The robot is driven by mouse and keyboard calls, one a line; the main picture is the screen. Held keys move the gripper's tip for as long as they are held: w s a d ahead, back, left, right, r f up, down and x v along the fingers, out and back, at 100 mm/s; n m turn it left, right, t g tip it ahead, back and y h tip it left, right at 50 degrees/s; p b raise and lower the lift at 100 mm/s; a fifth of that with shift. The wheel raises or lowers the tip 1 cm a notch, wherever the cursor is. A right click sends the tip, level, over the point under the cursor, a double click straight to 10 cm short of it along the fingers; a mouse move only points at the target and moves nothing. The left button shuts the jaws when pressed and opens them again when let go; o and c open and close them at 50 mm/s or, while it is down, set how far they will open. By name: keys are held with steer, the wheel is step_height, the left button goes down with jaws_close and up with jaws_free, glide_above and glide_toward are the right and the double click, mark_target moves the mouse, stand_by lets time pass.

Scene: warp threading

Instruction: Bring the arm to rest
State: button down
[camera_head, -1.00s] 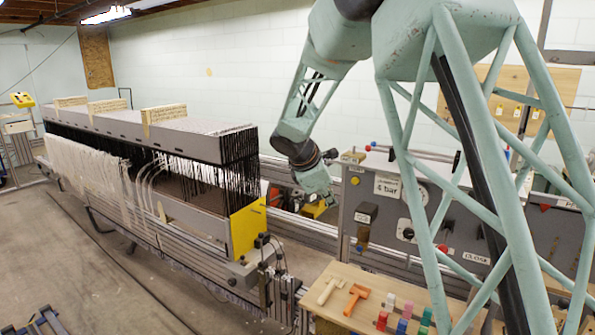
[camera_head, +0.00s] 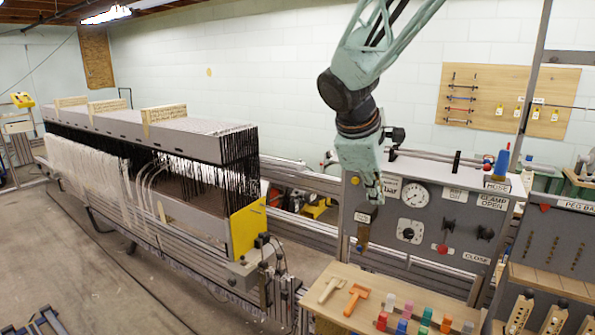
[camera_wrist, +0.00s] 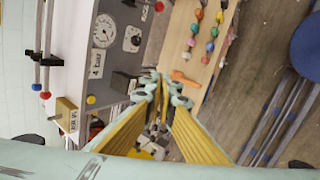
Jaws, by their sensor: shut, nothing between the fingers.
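My arm hangs from the upper right in the head view, with my gripper (camera_head: 374,198) pointing down in front of the left part of the grey control panel (camera_head: 425,215). The gripper is shut and empty. In the wrist view the two yellow-lined fingers of my gripper (camera_wrist: 163,84) converge to meet at their tips, with nothing between them. Behind the fingertips lie the panel's edge and the wooden bench (camera_wrist: 213,70). The gripper covers part of the panel's "4 bar" sign in the head view.
The loom frame (camera_head: 190,150) with white warp threads stands at the left. The wooden bench (camera_head: 345,315) below holds an orange tool (camera_head: 356,298) and several coloured blocks. A pegboard (camera_head: 508,98) hangs on the wall. Open floor lies at the front left.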

steer(key=s+d+r+m, duration=0.2)
steer(key=s, duration=0.4)
steer(key=s+d+r+m, duration=0.1)
steer(key=s+m, duration=0.1)
steer(key=s, duration=0.5)
steer(key=s+a+f+m+y, duration=0.1)
steer(key=s+m, duration=0.3)
steer(key=s, duration=1.2)
steer(key=s+a+f+m+y, duration=0.1)
steer(key=s+m+y, duration=0.2)
steer(key=s, duration=1.3)
steer(key=shift+m+g, duration=0.3)
steer(key=shift+m, duration=0.6)
